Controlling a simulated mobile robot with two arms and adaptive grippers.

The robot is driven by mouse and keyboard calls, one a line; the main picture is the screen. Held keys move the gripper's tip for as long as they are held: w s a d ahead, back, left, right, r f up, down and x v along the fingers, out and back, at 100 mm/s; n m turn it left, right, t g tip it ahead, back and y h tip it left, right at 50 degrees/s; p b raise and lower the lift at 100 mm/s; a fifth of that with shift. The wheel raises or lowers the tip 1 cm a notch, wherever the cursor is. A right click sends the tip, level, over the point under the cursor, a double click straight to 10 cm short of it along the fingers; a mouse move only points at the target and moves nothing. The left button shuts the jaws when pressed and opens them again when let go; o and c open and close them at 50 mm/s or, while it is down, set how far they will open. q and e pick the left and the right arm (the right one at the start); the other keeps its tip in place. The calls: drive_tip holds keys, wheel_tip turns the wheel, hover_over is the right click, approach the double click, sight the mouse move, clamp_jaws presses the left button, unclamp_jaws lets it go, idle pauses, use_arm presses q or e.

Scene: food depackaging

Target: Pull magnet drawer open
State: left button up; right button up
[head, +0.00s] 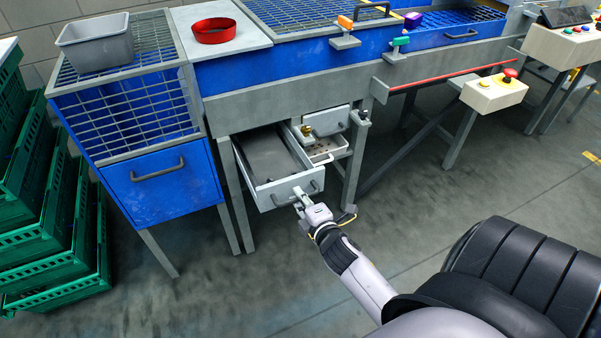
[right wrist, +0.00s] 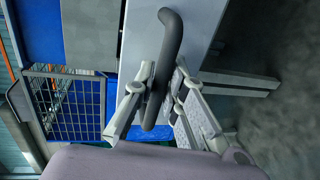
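A grey drawer (head: 289,190) under the blue and grey machine stands pulled out, with its dark tray floor (head: 268,152) showing. My right gripper (head: 302,199) is at the drawer's front, at its handle. In the right wrist view the dark curved handle (right wrist: 169,40) runs between the two fingers (right wrist: 161,85), which lie close on both sides of it and look shut on it. The pale drawer front (right wrist: 140,50) shows behind the handle. No label shows on the drawer. My left gripper is not in view.
A smaller tray (head: 325,149) sticks out right of the drawer, below a grey panel with a handle (head: 327,121). A blue cabinet (head: 165,186) and green crates (head: 60,262) stand to the left. The floor before the drawer (head: 225,290) is clear.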

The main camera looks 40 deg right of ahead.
drive_tip(key=o, duration=0.4)
drive_tip(key=shift+s, duration=0.1)
drive_tip(key=v, duration=1.1)
drive_tip(key=shift+s+a+r, duration=0.1)
drive_tip(key=shift+s, duration=0.25)
